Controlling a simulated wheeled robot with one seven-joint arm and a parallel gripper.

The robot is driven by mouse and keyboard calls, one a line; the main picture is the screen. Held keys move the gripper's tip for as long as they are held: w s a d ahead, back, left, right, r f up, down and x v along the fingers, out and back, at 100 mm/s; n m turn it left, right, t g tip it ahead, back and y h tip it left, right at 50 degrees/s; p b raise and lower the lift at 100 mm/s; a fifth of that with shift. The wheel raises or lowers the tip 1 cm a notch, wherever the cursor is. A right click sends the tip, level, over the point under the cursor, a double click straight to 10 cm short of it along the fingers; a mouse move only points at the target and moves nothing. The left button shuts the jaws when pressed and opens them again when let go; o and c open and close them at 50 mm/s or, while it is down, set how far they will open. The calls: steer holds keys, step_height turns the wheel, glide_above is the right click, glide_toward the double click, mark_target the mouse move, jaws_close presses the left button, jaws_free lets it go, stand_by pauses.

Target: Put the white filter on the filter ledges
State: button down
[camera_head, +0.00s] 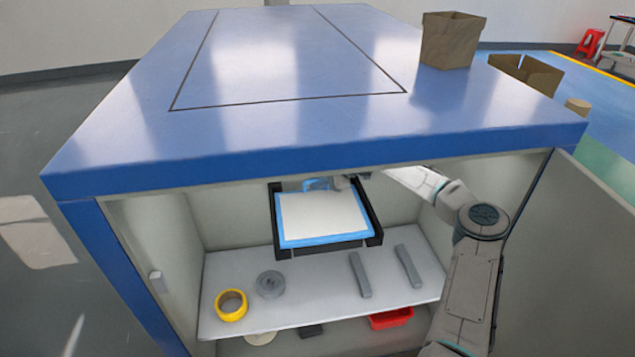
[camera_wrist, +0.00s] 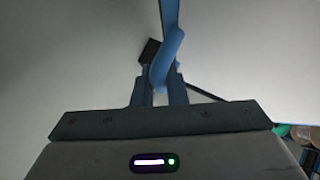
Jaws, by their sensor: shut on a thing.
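The white filter (camera_head: 322,217), a flat white panel with a blue frame, is inside the cabinet's upper opening. It lies about level between the black filter ledges (camera_head: 373,218), whose dark edges show at its left and right. I cannot tell whether it rests fully on them. My gripper (camera_head: 335,183) is at the filter's far edge, partly hidden under the cabinet top. In the wrist view my gripper (camera_wrist: 158,85) is shut on the filter's blue curved handle (camera_wrist: 172,52). The pale filter surface fills much of that view.
Below, a shelf (camera_head: 310,285) holds a yellow ring (camera_head: 231,305), a grey round part (camera_head: 270,284) and two grey bars (camera_head: 360,274). A red bin (camera_head: 391,318) is lower. The blue cabinet top (camera_head: 300,120) overhangs my arm. An open door (camera_head: 590,240) stands at right.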

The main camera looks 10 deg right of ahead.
steer(key=shift+s+f, duration=0.2)
steer(key=shift+f, duration=0.5)
steer(key=c, duration=1.4)
jaws_free()
